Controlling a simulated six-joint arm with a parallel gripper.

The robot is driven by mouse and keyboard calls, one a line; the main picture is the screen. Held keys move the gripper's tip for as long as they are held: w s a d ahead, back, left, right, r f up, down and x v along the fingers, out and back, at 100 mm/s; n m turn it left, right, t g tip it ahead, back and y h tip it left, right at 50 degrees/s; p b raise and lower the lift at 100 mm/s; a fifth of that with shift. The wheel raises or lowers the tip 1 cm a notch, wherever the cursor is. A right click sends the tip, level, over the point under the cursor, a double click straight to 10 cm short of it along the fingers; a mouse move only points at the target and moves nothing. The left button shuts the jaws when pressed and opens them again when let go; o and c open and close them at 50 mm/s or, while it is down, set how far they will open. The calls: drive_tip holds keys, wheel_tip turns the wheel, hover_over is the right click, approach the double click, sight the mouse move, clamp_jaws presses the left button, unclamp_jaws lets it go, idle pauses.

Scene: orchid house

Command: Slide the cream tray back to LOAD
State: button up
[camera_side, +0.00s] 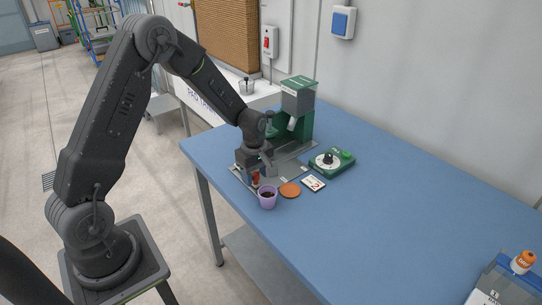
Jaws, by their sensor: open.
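I cannot make out a cream tray or a LOAD mark; they may be hidden behind my gripper or too small to tell. A grey metal base plate (296,152) lies at the blue table's left end, running to the foot of a green machine with a grey top (297,98). My gripper (262,172) points down over the near part of this plate, jaws open. It hides what lies directly behind it. A small reddish-brown item (255,179) shows just below the gripper; I cannot tell whether they touch.
A purple pot with dark filling (267,199), a terracotta disc (290,190) and a white card (313,184) stand close by. A green device with a white dial (331,162) is to the right. An orange-and-white bottle (523,262) is far right. The middle of the blue table (390,220) is clear.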

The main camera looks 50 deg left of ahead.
drive_tip(key=shift+r, duration=0.15)
drive_tip(key=shift+r, duration=3.3)
drive_tip(key=shift+d+r, duration=0.1)
drive_tip(key=shift+r, duration=0.2)
drive_tip(key=s+d+r+m+t, duration=0.2)
drive_tip(key=s+d+r+m, duration=0.25)
drive_tip(key=r, duration=0.25)
drive_tip(key=s+d+r+m+t, duration=0.1)
drive_tip(key=s+d+r+m, duration=0.2)
drive_tip(key=s+r+m, duration=0.3)
drive_tip(key=s+d+r+m+t, duration=0.2)
drive_tip(key=s+d+r+m, duration=0.2)
drive_tip(key=s+m, duration=0.3)
drive_tip(key=s, duration=0.3)
drive_tip(key=shift+s+t, duration=0.3)
drive_tip(key=shift+s, duration=0.1)
